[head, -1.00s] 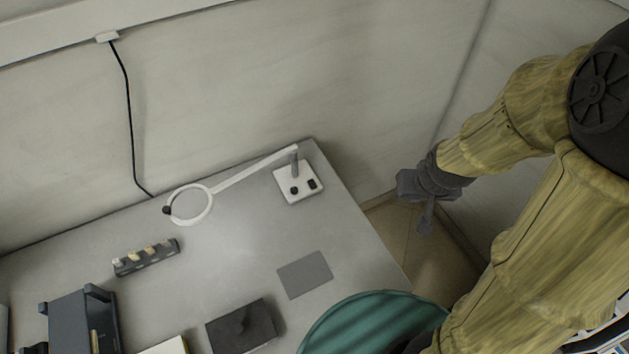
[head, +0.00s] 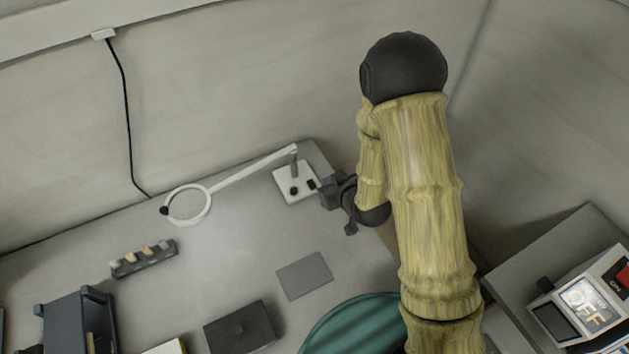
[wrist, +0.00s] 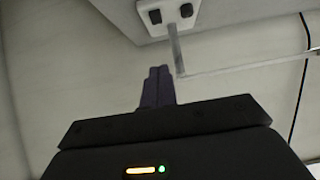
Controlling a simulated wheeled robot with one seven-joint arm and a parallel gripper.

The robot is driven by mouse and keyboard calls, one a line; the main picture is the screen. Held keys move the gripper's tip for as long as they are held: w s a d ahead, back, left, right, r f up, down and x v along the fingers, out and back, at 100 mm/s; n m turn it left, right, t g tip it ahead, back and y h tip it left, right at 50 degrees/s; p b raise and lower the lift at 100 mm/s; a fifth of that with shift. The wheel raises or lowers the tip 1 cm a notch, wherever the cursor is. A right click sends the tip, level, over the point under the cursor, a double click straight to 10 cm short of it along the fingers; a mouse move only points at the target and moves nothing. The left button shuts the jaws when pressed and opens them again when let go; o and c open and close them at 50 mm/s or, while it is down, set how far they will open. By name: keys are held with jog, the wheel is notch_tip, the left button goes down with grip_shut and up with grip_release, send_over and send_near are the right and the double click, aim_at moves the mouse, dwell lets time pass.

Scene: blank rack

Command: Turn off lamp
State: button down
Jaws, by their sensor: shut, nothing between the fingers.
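The lamp is a white ring head (head: 188,220) on a thin arm, rising from a white square base (head: 288,171) at the table's back right corner. Two small black controls, a left one (head: 294,191) and a right one (head: 311,185), sit on the base. My gripper (head: 323,190) is just right of the base, close to the right control; I cannot tell whether it touches. In the wrist view my gripper (wrist: 158,72) has its fingers together and empty, pointing toward the base (wrist: 170,27) with its controls and post. I cannot tell whether the lamp is lit.
On the grey table (head: 230,265) are a dark holder with several pegs (head: 145,258), a grey pad (head: 304,275), a dark block (head: 240,328) and a dark rack (head: 75,320). A green round thing (head: 350,325) stands in front. A device reading OFF (head: 590,305) is at right.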

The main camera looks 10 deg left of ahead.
jog(key=p, duration=0.3)
send_over(314, 186)
jog(key=f, duration=0.3)
jog(key=s+f, duration=0.1)
jog(key=f, duration=0.1)
jog(key=shift+d+f, duration=0.3)
jog(key=f, duration=0.2)
jog(key=shift+w+a+f+p, duration=0.15)
jog(key=shift+w+f+p, duration=0.1)
jog(key=shift+f+p, duration=0.1)
jog(key=shift+w+f, duration=0.1)
jog(key=shift+f, duration=0.65)
jog(key=shift+w, duration=0.15)
jog(key=shift+f, duration=0.1)
jog(key=shift+s+a, duration=0.25)
jog(key=shift+w+d, duration=0.1)
jog(key=shift+w, duration=0.2)
jog(key=shift+w+a+r, duration=0.3)
jog(key=shift+w+a, duration=0.1)
